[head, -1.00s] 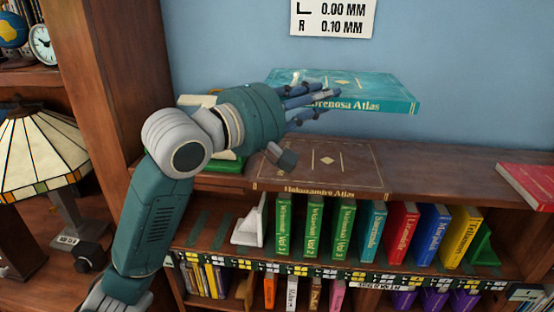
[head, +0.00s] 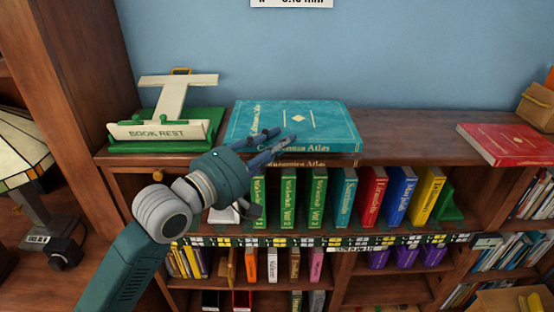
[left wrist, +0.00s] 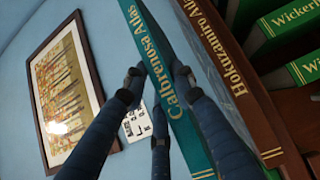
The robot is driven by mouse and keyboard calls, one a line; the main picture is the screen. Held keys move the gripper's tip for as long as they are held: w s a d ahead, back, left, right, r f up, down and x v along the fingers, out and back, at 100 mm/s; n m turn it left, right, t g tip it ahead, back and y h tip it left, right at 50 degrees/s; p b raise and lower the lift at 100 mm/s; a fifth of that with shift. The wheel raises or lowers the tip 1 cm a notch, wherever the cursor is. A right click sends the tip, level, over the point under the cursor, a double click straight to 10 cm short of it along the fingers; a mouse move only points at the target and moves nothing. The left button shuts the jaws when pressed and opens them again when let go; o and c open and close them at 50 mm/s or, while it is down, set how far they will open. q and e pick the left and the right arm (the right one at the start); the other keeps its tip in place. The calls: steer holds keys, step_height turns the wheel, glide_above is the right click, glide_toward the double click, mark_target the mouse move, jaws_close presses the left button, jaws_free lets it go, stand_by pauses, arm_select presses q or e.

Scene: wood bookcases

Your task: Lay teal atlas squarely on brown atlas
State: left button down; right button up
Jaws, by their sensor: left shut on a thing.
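The teal atlas (head: 318,105) lies flat over the brown atlas (head: 345,162) on top of the bookcase. It covers nearly all of the brown atlas; only the brown spine strip shows below it in the head view. My left gripper (head: 280,142) is shut on the teal atlas at its front, spine side. In the left wrist view the fingers (left wrist: 158,85) straddle the teal atlas (left wrist: 170,80), with the brown atlas (left wrist: 222,62) right alongside. I cannot tell whether the two covers fully touch. My right gripper is not in view.
A green and cream book rest (head: 165,130) stands just left of the atlases. A red book (head: 505,143) lies to the right, with bare bookcase top (head: 410,125) between. Upright books, including green volumes (head: 288,200), fill the shelf below.

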mark_target(276, 161)
arm_select(q)
step_height(276, 161, down, 4)
steer(key=shift+f, duration=0.1)
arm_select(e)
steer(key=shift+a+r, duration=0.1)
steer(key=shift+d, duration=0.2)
arm_select(q)
steer(key=c, duration=1.4)
jaws_free()
steer(key=shift+f, duration=0.35)
steer(key=shift+s, duration=0.1)
steer(key=shift+r, duration=0.15)
